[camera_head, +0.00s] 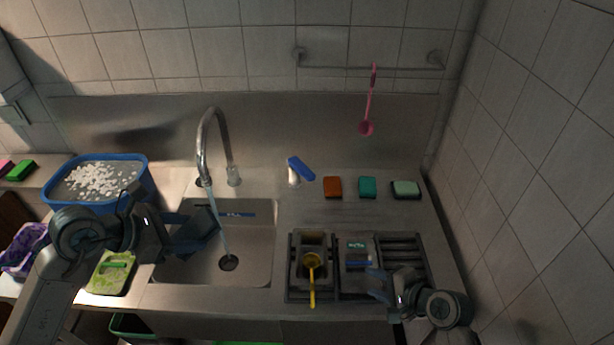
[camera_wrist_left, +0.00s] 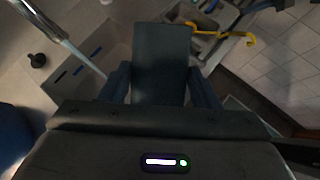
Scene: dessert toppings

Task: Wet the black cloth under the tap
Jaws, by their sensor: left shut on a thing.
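My left gripper (camera_head: 190,240) is over the left part of the sink (camera_head: 190,275). It is shut on the black cloth, which shows in the left wrist view (camera_wrist_left: 160,62) as a dark flat rectangle sticking out between the fingers. The tap (camera_head: 203,140) arches over the sink and a thin stream of water (camera_head: 221,230) falls from it towards the drain. In the head view the stream passes close to the gripper's tip; I cannot tell whether it touches the cloth. My right gripper (camera_head: 383,287) hangs above the right part of the stove; its opening is unclear.
A blue tub (camera_head: 145,171) with white pieces stands left of the sink, near my left arm. Right of the sink are a stove with a yellow ladle (camera_head: 312,275), a blue-topped bottle (camera_head: 299,170) and several sponges.

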